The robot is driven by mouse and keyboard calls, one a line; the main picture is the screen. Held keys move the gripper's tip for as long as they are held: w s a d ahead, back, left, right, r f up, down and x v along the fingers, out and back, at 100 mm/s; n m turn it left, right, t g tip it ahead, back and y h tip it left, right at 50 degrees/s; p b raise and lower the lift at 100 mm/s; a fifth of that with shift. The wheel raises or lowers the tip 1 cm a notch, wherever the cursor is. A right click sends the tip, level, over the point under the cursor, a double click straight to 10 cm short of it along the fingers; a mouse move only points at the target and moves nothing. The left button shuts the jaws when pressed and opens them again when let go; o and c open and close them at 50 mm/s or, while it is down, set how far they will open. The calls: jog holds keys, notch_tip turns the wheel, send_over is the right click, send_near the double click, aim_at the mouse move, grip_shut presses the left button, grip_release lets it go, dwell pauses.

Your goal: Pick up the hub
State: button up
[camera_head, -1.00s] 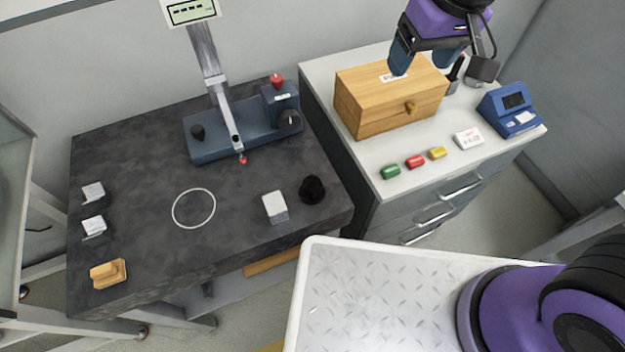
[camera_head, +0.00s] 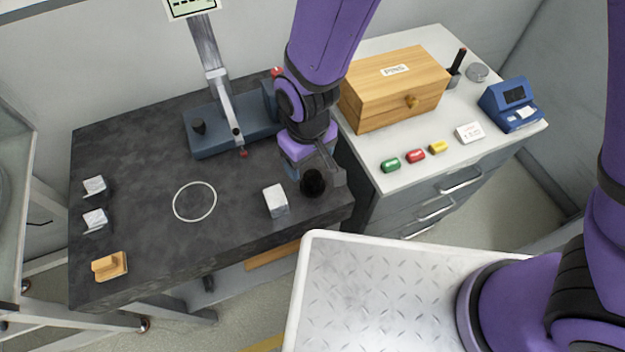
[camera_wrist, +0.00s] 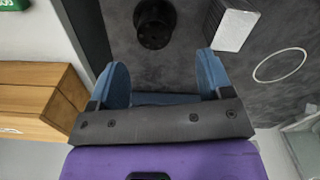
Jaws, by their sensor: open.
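The hub (camera_head: 313,184), a small black round piece, sits on the dark bench top near its front right corner. In the wrist view the hub (camera_wrist: 154,24) is at the top middle, just beyond my fingertips, with a round flange and a darker centre. My gripper (camera_head: 311,172) is above and just behind the hub in the head view, partly covering its surroundings. In the wrist view my gripper (camera_wrist: 164,75) has its two blue fingers spread wide with nothing between them. The hub lies ahead of the gap, apart from both fingers.
A white block (camera_head: 276,201) stands close left of the hub. A white ring (camera_head: 195,202) lies farther left. A blue press (camera_head: 215,140) stands behind. A wooden box (camera_head: 385,98) and coloured pieces (camera_head: 415,156) are on the cabinet to the right.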

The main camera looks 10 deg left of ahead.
aim_at(312, 176)
notch_tip(312, 176, down, 3)
jog(key=shift+r, duration=0.2)
jog(key=f, duration=0.4)
jog(key=shift+w+d, duration=0.15)
jog(key=shift+d, duration=0.2)
jog(key=shift+f, duration=0.65)
grip_shut()
jog(key=shift+r, duration=0.1)
